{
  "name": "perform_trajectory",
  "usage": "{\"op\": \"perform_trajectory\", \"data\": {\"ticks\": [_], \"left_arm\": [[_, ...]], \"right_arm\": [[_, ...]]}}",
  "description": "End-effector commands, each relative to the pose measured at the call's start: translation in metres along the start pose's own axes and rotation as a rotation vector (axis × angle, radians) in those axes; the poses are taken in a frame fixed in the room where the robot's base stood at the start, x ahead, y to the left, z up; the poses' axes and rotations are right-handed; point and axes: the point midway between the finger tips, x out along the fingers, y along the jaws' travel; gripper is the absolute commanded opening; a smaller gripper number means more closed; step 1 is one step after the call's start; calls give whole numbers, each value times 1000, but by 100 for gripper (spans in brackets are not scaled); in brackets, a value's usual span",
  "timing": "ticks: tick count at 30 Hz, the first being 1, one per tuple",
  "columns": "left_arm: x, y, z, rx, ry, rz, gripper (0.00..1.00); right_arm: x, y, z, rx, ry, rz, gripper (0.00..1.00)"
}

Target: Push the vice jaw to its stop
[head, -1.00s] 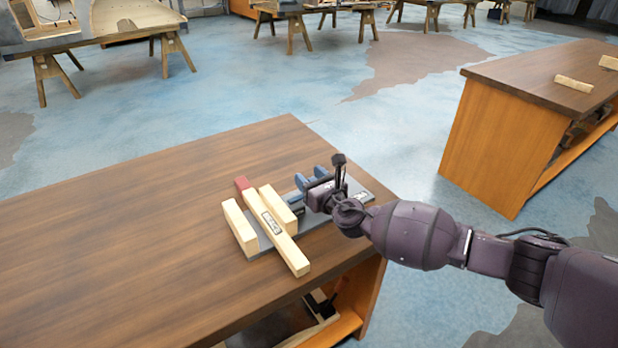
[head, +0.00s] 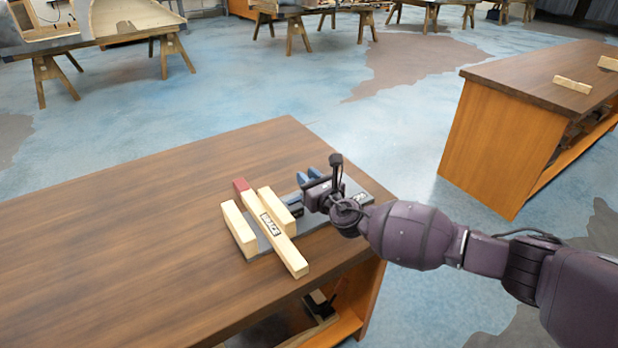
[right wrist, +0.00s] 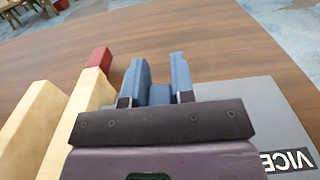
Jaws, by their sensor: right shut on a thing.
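The vice has a grey base plate (head: 322,222) near the right end of the wooden workbench, with "VICE" lettering on the plate in the right wrist view (right wrist: 265,110). A pale wooden block (head: 238,230) stands at its left. A long wooden bar with a red end, labelled BRACE (head: 285,250), lies across the plate. A shorter wooden block (head: 276,206) stands to its right, very close to it. My right gripper (head: 308,180) is right of that block, its blue fingers (right wrist: 160,80) shut on a blue part between them. Exact contact with the jaw is hidden. My left gripper is out of view.
The workbench (head: 130,230) is clear to the left of the vice. Its right edge is close behind my right arm. Another bench (head: 530,85) with small wood pieces stands at the right. Trestle tables (head: 120,35) stand at the back, with open floor between.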

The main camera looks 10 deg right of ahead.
Motion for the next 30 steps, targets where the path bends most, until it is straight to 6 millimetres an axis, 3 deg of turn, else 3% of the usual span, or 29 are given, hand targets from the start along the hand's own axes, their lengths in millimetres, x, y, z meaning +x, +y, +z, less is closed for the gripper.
{"op": "perform_trajectory", "data": {"ticks": [8, 17, 18, 22, 30], "left_arm": [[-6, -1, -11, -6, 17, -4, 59], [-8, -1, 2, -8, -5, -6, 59], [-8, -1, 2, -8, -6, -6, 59], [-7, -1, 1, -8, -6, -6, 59], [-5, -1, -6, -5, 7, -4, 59]], "right_arm": [[0, 37, 3, 3, -2, 7, 0], [0, 43, -1, 3, 1, 13, 0], [0, 43, -1, 3, 1, 13, 28], [0, 42, -1, 3, 1, 12, 48], [-1, 39, 0, 2, 1, 7, 49]]}}
